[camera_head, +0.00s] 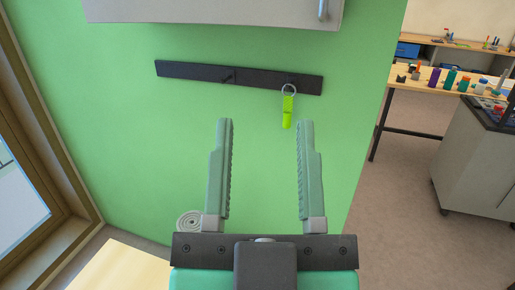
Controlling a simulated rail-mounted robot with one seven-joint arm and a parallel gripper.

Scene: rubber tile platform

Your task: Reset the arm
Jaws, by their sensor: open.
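My gripper (263,125) is in the lower middle of the head view. Its two green, ridged fingers point up the picture and stand wide apart. Nothing is between them. Beyond the fingertips, a bright yellow-green tag (287,111) hangs by a ring from a dark wall rail (200,73). The tag shows apart from the fingers, just above and left of the right fingertip in the picture.
The rail is on a green wall (120,130) below a grey cabinet (215,10). A window (25,180) is at left. A pale wooden surface (110,268) is at lower left. A workbench (425,82) with several bottles and a grey cabinet (480,165) stand at right.

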